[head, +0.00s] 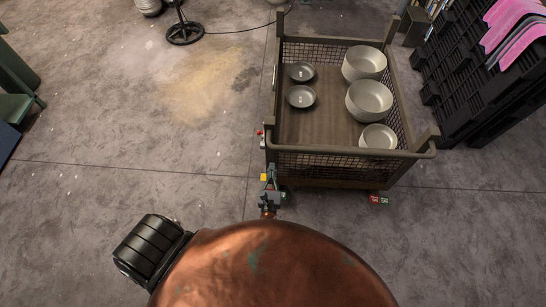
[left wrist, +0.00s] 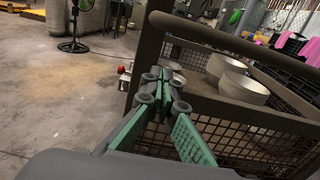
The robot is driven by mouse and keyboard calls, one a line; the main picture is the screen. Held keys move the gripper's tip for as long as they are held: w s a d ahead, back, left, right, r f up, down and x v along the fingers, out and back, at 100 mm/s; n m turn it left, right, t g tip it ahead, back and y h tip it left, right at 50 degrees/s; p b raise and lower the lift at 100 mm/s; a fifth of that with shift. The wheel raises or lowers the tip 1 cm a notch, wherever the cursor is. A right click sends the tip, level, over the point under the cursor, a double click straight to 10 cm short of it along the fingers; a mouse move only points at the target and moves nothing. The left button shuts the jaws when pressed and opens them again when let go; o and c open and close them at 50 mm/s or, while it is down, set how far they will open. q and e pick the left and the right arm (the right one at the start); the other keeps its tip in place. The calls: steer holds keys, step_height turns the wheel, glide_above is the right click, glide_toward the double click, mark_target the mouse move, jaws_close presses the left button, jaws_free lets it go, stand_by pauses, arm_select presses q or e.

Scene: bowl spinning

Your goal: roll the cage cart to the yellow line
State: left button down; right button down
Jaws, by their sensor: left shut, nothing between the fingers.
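The cage cart (head: 350,152) has mesh sides, a brown rim and a wooden floor. It stands upper right of centre in the head view, and its near corner post and mesh (left wrist: 215,133) fill the right of the left wrist view. It carries two small dark bowls (head: 302,96) and several larger pale bowls (head: 369,100). My left gripper (head: 271,172) is shut and empty at the cart's near left corner. Its fingers also show in the left wrist view (left wrist: 165,85), in front of the rim; I cannot tell whether they touch it. No yellow line is clearly visible. My right gripper is not in view.
A black pallet stack (head: 462,75) with pink cloth (head: 515,25) stands close right of the cart. A fan stand (head: 185,33) with a cable is at the back left. Green furniture (head: 15,95) is at far left. The concrete floor left of the cart is open, with a yellowish stain.

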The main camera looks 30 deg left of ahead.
arm_select(q)
steer(key=x, duration=1.3)
